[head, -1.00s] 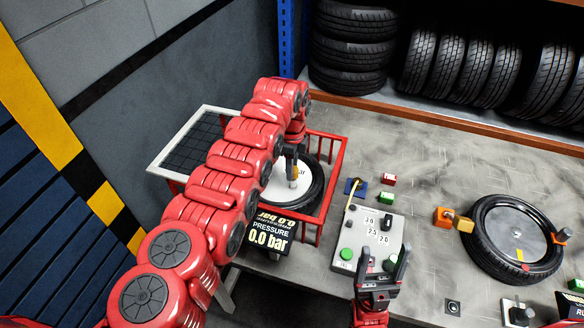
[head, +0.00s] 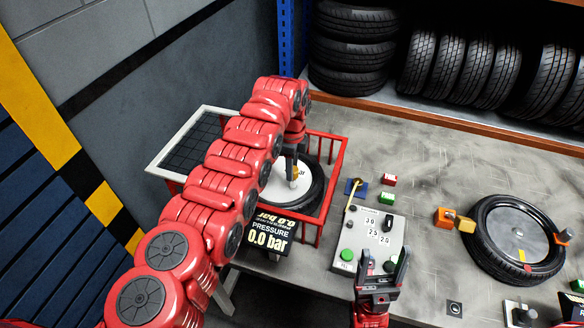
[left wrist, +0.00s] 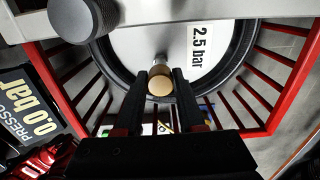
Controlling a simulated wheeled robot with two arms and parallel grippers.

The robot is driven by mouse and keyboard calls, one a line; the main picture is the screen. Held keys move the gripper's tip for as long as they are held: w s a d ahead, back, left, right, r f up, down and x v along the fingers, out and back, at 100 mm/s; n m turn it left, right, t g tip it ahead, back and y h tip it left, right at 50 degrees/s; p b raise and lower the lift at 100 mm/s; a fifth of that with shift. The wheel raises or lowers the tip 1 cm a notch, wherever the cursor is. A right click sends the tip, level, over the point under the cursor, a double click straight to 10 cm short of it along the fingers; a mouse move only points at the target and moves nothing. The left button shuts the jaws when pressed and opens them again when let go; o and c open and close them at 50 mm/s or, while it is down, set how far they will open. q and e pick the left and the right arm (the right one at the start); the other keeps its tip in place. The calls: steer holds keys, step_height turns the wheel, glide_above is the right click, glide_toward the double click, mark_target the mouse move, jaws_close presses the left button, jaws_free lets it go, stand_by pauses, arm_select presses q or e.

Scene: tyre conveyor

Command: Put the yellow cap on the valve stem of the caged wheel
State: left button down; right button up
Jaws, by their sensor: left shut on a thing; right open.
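The caged wheel, a black tyre with a pale disc (head: 276,190), lies inside the red cage (head: 330,205). The left wrist view shows its disc (left wrist: 128,48) with a "2.5 bar" label. My left gripper (left wrist: 161,88) is shut on the yellow cap (left wrist: 160,84), seen end-on between the fingertips. A grey valve stem (left wrist: 160,60) shows just beyond the cap; I cannot tell whether they touch. In the head view my left gripper (head: 293,165) reaches down over the wheel, partly hidden by my arm. My right gripper (head: 384,272) is open and empty over the bench front.
A pressure display (head: 268,238) reads 0.0 bar at the cage's front. A control box (head: 365,240) with buttons stands right of the cage. Small red and green blocks (head: 358,198) lie behind it. Another wheel (head: 512,238) lies at the right. Tyres fill the back shelf.

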arm_select(q)
steer(key=shift+f+b, duration=1.75)
steer(key=shift+f, duration=0.05)
steer(key=shift+c, duration=2.2)
jaws_free()
